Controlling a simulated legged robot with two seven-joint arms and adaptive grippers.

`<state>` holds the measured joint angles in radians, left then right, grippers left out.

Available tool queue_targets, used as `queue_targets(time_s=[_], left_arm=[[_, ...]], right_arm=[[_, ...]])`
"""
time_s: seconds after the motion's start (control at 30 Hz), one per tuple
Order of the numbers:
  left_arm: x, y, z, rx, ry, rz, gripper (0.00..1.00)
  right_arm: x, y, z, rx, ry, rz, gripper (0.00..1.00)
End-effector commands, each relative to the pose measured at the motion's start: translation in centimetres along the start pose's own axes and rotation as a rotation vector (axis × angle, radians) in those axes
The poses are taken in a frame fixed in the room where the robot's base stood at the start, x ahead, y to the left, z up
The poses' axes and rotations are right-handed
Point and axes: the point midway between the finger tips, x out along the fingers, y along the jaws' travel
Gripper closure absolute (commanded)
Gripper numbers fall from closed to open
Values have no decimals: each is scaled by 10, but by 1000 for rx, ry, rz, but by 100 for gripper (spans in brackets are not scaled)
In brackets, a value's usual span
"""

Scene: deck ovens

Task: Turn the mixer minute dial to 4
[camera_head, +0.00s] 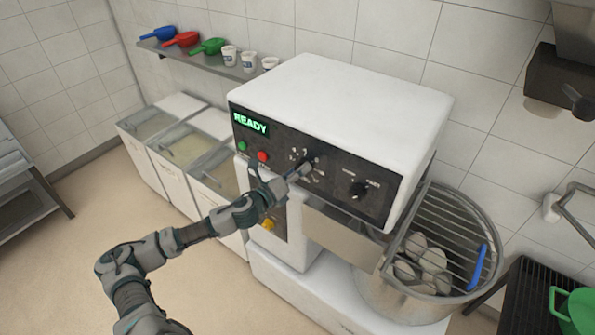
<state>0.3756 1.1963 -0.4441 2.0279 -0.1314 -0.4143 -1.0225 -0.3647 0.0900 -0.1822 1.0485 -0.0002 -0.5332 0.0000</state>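The white mixer (345,100) has a black control panel (335,192) on its front. A green display (250,123) on the panel reads READY. The dial with white marks around it (312,158) is mostly hidden behind my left gripper, so its setting cannot be read. My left gripper (303,170) is at this dial, its tips touching or very near it. Its fingers are too small to tell whether they grip the dial. A second black knob (358,188) sits to the right on the panel. My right gripper is not in view.
Green (242,146) and red (263,156) buttons are left of the dial, with a yellow knob (267,224) below. A wire-guarded bowl (445,225) stands at right. Lidded bins (190,150) stand left, under a shelf (200,62) with scoops and cups.

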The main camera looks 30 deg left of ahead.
Motion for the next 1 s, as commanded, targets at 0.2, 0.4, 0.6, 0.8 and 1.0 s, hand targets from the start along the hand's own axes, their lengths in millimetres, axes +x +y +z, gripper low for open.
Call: queue_targets(time_s=[0.2,0.4,0.6,0.8,1.0], left_arm=[[0,0,0,0,0,0,91],[0,1,0,-1,0,2,92],[0,2,0,-20,-1,1,92],[0,3,0,-102,-8,-4,92],[0,3,-1,-254,-18,-14,92]], right_arm=[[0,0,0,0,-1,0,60],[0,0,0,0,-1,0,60],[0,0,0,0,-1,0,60],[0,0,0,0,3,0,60],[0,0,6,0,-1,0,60]])
